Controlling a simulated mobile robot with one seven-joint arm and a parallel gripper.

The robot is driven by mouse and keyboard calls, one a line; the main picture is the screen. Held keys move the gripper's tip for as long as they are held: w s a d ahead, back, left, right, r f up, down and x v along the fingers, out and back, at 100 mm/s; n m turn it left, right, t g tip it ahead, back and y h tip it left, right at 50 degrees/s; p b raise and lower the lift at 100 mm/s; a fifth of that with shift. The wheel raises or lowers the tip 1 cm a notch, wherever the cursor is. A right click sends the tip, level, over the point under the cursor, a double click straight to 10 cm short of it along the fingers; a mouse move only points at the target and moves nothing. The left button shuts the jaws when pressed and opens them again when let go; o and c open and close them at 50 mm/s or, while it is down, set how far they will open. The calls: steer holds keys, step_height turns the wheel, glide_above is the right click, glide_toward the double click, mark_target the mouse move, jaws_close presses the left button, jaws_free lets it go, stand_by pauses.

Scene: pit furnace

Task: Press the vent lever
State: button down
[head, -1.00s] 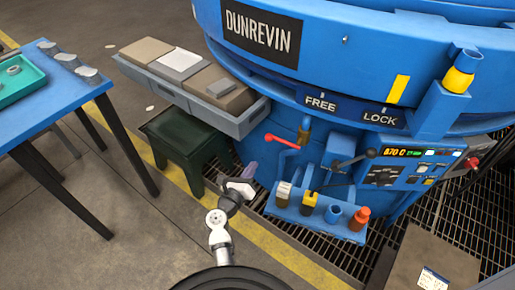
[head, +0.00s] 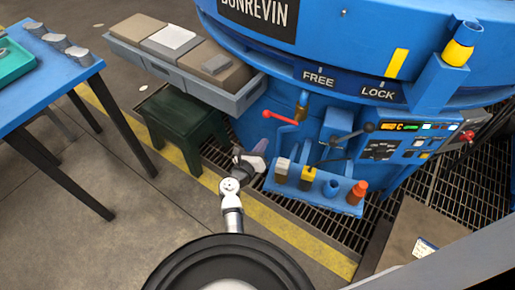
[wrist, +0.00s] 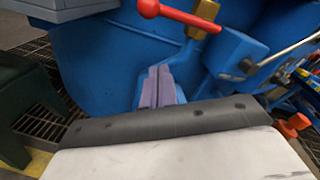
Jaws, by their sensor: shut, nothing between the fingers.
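No label reading "vent" can be made out. A red-handled lever (head: 280,117) sticks out to the left from a brass-coloured mount on the blue furnace. Its red handle also shows at the top of the wrist view (wrist: 182,14). A second lever with a black knob (head: 369,127) stands to its right. My gripper (head: 262,146) is below and a little left of the red handle, apart from it in the picture. In the wrist view its purple fingers (wrist: 157,86) are together and empty, pointing toward the blue furnace wall.
A blue shelf (head: 317,190) with a grey, a yellow, a blue and an orange-red fitting lies right of my gripper. A dark green stool (head: 184,115) stands to the left, under a grey tray (head: 240,98) of blocks. Open floor lies at lower left.

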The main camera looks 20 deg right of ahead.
steer(key=w+d+r+p, duration=0.2)
steer(key=w+d+r, duration=0.1)
steer(key=w, duration=0.2)
steer(key=shift+w, duration=0.2)
